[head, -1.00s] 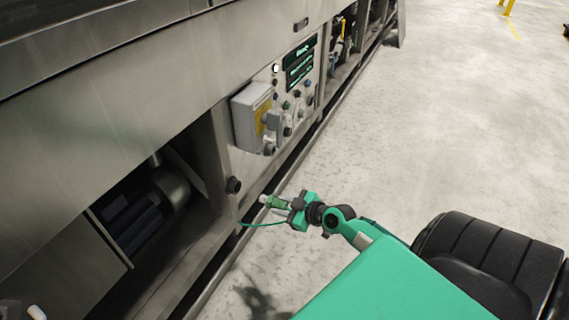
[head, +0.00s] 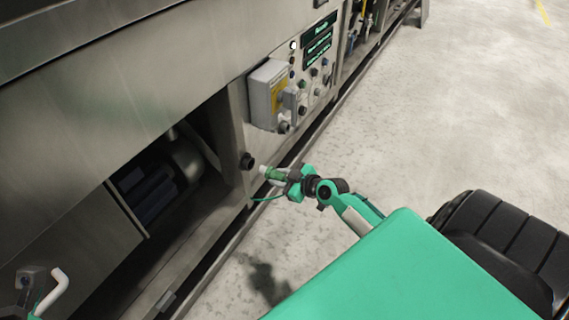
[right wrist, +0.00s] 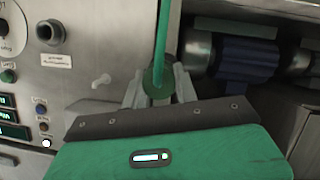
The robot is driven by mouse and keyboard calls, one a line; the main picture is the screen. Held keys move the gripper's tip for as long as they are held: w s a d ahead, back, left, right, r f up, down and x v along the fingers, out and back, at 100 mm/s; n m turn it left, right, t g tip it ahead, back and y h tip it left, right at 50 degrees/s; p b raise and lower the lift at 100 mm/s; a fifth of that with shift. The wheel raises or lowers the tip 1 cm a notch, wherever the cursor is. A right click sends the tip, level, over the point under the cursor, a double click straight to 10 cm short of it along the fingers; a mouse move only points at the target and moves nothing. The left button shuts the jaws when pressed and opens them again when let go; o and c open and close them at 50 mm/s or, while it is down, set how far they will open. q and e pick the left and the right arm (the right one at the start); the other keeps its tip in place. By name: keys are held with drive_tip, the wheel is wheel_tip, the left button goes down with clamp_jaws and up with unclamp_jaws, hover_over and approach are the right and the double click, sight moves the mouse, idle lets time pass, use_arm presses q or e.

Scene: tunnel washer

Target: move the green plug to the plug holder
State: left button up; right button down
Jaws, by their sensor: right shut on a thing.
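The green plug (head: 276,174) has a pale tip and a thin green cable. My right gripper (head: 290,180) is shut on it and holds it in the air beside the machine, tip toward the panel. In the right wrist view, the plug's round green end (right wrist: 158,80) sits between the fingers of the right gripper (right wrist: 160,88), with the cable rising from it. A dark round socket (head: 246,161) sticks out of the panel just left of the plug tip, apart from it. I cannot tell whether it is the plug holder.
A grey switch box (head: 268,95) and a button panel (head: 318,65) are on the machine beyond. An open bay with a motor (head: 185,160) is at left. The floor (head: 440,100) at right is clear.

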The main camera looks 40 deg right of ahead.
sight(271, 172)
drive_tip(key=shift+w+a, duration=0.25)
drive_tip(key=shift+w, duration=0.4)
drive_tip(key=shift+w+a, duration=0.25)
drive_tip(key=shift+w, duration=0.4)
drive_tip(key=shift+w+a, duration=0.1)
drive_tip(key=shift+w, duration=0.05)
drive_tip(key=shift+w+a+r, duration=0.1)
drive_tip(key=shift+w+a, duration=0.2)
drive_tip(key=shift+w, duration=0.5)
drive_tip(key=shift+w+a, duration=0.15)
drive_tip(key=shift+w, duration=0.15)
drive_tip(key=c, duration=1)
unclamp_jaws()
